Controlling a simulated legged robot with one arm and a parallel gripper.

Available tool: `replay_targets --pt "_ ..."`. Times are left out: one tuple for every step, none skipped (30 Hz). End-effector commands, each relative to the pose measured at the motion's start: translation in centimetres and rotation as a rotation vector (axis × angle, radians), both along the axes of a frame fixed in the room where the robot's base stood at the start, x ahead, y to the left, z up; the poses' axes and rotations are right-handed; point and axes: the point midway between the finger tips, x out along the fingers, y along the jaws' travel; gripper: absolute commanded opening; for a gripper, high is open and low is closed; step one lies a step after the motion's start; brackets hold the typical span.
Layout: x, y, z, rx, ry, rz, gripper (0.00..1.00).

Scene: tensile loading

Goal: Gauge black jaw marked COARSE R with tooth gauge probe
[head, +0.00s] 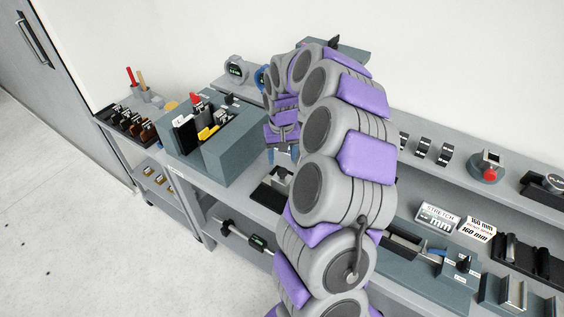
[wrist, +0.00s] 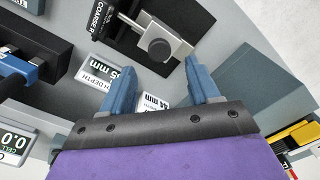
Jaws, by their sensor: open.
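In the wrist view, a label reading COARSE R (wrist: 99,17) sits at the top, on or beside a black block (wrist: 128,42). A light metal piece with a round dark knob (wrist: 159,50) lies against that block. My gripper (wrist: 157,68) is open, its two blue fingers apart and pointing toward the knobbed piece, with nothing seen held between them. In the head view my gripper (head: 283,155) hangs over the bench, above a dark fixture (head: 270,190) that my arm partly hides. I cannot pick out the tooth gauge probe with certainty.
A grey holder (head: 232,150) with red and yellow handled tools stands left of my gripper. A black device with a blue part (wrist: 22,66) and a CELL display (wrist: 14,143) lie left in the wrist view. Label plates (wrist: 98,78) sit near the fingers.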

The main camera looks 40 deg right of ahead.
Motion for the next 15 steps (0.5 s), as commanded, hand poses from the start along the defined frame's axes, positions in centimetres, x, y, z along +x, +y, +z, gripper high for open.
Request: replay_targets --pt "0.2 -0.1 1.5 -0.003 -0.005 -0.001 0.61" --pt "0.2 -0.1 2.2 -0.003 -0.006 -0.002 0.61" --pt "0.2 -0.1 3.1 -0.004 -0.006 -0.002 0.61" --pt "0.2 -0.2 3.8 -0.004 -0.005 -0.002 0.61" --pt "0.2 -0.2 4.5 -0.004 -0.005 -0.002 0.61" --pt "0.2 -0.2 5.4 -0.004 -0.006 -0.002 0.61" --pt "0.2 -0.1 6.0 -0.003 -0.007 -0.001 0.61" --pt "0.2 -0.1 6.7 -0.003 -0.006 -0.001 0.61" --pt "0.2 -0.2 7.4 -0.003 -0.004 -0.001 0.61" --pt "0.2 -0.2 8.0 -0.003 -0.003 -0.002 0.61" --pt "0.2 -0.2 8.5 -0.003 -0.004 -0.002 0.61" --pt "0.2 -0.2 9.2 -0.003 -0.006 -0.002 0.61" --pt "0.3 -0.2 9.6 -0.003 -0.008 -0.002 0.61" --pt "0.3 -0.2 10.0 -0.002 -0.007 -0.002 0.61" --pt "0.2 -0.2 10.4 -0.001 -0.005 -0.002 0.61"
